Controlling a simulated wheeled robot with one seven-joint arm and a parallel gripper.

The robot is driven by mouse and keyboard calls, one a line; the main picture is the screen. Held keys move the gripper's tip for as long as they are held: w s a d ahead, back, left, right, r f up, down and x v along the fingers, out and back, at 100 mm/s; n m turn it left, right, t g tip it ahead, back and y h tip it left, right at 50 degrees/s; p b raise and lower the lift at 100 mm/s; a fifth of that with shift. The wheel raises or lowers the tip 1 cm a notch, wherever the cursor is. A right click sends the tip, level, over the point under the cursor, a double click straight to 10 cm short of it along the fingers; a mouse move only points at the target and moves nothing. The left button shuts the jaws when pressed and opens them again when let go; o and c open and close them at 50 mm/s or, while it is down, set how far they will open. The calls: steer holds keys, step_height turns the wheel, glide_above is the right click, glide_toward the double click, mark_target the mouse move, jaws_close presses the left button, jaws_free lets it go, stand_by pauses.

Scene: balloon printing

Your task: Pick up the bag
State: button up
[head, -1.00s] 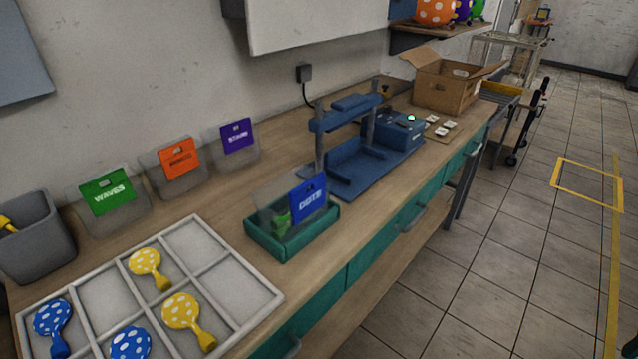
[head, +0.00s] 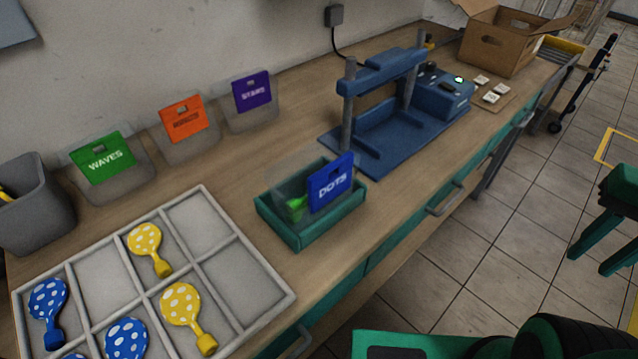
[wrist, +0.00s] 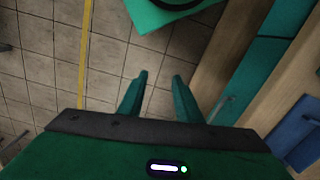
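A clear bag with a blue DOTS header card (head: 331,183) stands tilted in a small green tray (head: 306,239) on the bench in the head view. Something bright green shows inside the bag. Other clear bags stand along the wall, with a green WAVES card (head: 103,158), an orange card (head: 184,119) and a purple STARS card (head: 252,91). My gripper (head: 592,261) is at the right edge of the head view, over the floor and well apart from the bags. In the wrist view its two fingers (wrist: 160,77) are spread with nothing between them.
A compartment tray (head: 216,256) with yellow and blue dotted balloons lies at the front left, beside a grey bin (head: 34,213). A blue press (head: 387,139) and an open cardboard box (head: 502,42) stand farther right. Bare bench lies around the green tray.

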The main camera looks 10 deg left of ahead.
steer(key=w+a+r+n, duration=0.5)
steer(key=w+a+n, duration=0.3)
steer(key=w+n, duration=0.15)
step_height(320, 180, up, 6)
steer(key=n, duration=2.4)
glide_above(331, 175)
steer(key=d, duration=0.1)
steer(key=shift+n, duration=0.25)
steer(key=f, duration=0.5)
steer(key=shift+s+a, duration=0.2)
steer(key=shift+a, duration=0.2)
steer(key=shift+w+f, duration=0.2)
steer(key=shift+f, duration=2.8)
jaws_close()
